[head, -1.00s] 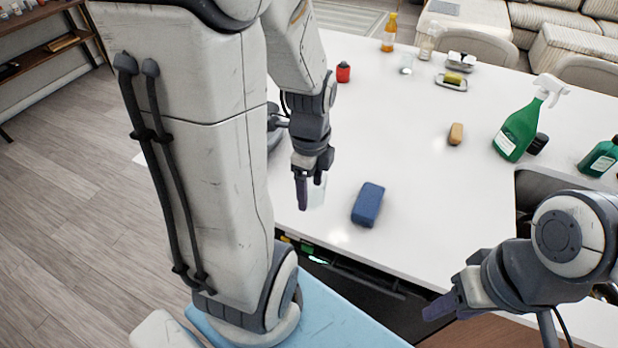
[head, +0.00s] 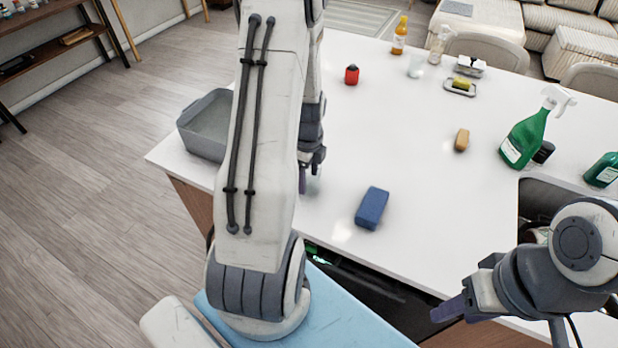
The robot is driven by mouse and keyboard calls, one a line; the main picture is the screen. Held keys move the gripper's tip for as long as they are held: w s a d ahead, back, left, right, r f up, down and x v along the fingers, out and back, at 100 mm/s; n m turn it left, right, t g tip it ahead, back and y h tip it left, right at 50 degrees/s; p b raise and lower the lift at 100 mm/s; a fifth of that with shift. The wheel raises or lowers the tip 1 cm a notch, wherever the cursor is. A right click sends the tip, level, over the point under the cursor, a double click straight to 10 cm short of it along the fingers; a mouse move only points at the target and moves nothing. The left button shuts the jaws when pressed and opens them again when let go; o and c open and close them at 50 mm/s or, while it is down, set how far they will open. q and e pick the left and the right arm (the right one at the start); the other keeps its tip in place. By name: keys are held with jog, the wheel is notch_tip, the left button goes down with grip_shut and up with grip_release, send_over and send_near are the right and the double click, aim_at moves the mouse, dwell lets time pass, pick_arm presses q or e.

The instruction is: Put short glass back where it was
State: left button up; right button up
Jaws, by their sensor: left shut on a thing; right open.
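My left gripper (head: 309,180) points down over the near left part of the white island counter, partly hidden behind my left arm. It is shut on a short clear glass (head: 314,186), of which only a faint part shows beside the fingers. I cannot tell whether the glass touches the counter. Another clear glass (head: 416,66) stands at the far side of the counter. My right gripper (head: 450,312) is open and empty at the lower right, in front of the counter edge.
A blue sponge-like block (head: 372,208) lies right of my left gripper. A grey bin (head: 207,125) stands at the counter's left corner. The counter's middle (head: 410,140) is clear.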

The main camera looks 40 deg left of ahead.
pick_arm(q)
jog(key=shift+f, duration=0.75)
